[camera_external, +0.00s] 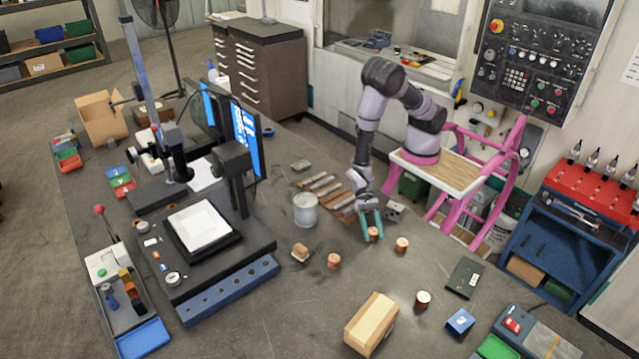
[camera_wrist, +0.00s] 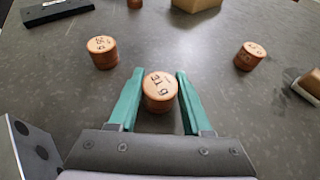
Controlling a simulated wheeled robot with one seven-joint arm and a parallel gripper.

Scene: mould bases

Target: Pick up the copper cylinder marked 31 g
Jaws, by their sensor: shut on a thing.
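A copper cylinder (camera_wrist: 160,90) stands between the green fingers of my gripper (camera_wrist: 158,100) in the wrist view. Its top marking is upside down and looks like 31 g. My gripper (camera_external: 371,226) is shut on this cylinder (camera_external: 374,233) at table level in the external view. Whether the cylinder touches the table I cannot tell. Another copper cylinder (camera_external: 402,244) stands close to the right of it; it is at left in the wrist view (camera_wrist: 102,52). A third (camera_external: 334,261) stands to the front left and shows at right in the wrist view (camera_wrist: 249,56).
One more copper cylinder (camera_external: 423,299) stands further forward, near a cardboard box (camera_external: 371,322). A grey can (camera_external: 305,210) and metal bars (camera_external: 325,186) are left of my gripper. A dark flat box (camera_external: 465,278) lies at right.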

